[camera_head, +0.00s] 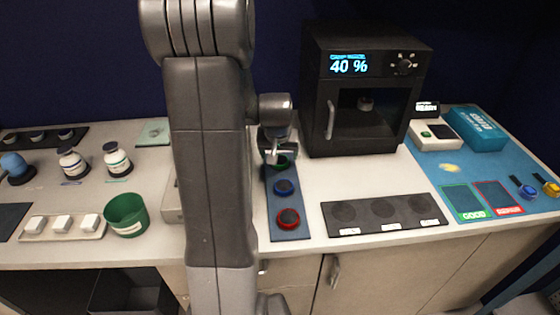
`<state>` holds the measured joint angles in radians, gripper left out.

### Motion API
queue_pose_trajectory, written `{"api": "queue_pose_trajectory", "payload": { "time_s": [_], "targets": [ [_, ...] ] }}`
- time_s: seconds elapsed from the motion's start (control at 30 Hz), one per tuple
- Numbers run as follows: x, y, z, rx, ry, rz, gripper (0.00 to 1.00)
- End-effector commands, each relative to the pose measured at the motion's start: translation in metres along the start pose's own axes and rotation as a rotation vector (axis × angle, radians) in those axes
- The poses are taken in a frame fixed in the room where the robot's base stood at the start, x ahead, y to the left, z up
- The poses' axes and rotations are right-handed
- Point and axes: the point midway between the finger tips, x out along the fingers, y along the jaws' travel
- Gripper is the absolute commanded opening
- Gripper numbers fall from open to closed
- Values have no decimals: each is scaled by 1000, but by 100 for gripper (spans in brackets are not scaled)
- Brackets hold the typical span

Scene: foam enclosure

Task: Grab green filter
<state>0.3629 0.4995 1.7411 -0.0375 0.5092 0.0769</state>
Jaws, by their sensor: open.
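The green filter (283,164) sits at the far end of a narrow dark tray (291,233). Only part of its green rim shows; my gripper hides the rest. A blue filter (286,187) and a red filter (289,218) sit in line nearer the front edge. My gripper (279,154) is open, at the far end of the tray, over the green filter in this view. I cannot tell whether its fingers touch the filter.
A black oven-like box (366,85) reading 40 % stands behind right. A black three-spot plate (385,214) lies at the front. A blue mat (445,175) holds GOOD and red-framed areas. A green cup (126,214) and bottles stand left. My arm hides the middle.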

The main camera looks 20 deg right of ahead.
Motion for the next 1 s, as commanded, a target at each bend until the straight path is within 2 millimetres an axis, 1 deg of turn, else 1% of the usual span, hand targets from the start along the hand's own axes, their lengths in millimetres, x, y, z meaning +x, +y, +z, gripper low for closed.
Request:
{"api": "queue_pose_trajectory", "payload": {
  "time_s": [0.1, 0.23, 0.37, 0.57, 0.6, 0.67, 0.7, 0.83, 1.0],
  "targets": [
    [15, 2, 2, 1, -4, 0, 76],
    [28, 2, 1, 0, -2, 0, 76],
    [33, 2, 1, 0, -1, 0, 76],
    [34, 2, 1, 0, 0, 0, 76],
    [34, 2, 1, 0, 0, 0, 72],
    [34, 2, 1, 0, 0, 0, 60],
    [34, 2, 1, 0, 0, 0, 52],
    [33, 2, 1, 0, 0, 0, 27],
    [33, 2, 1, 0, 0, 0, 27]
  ]
}}
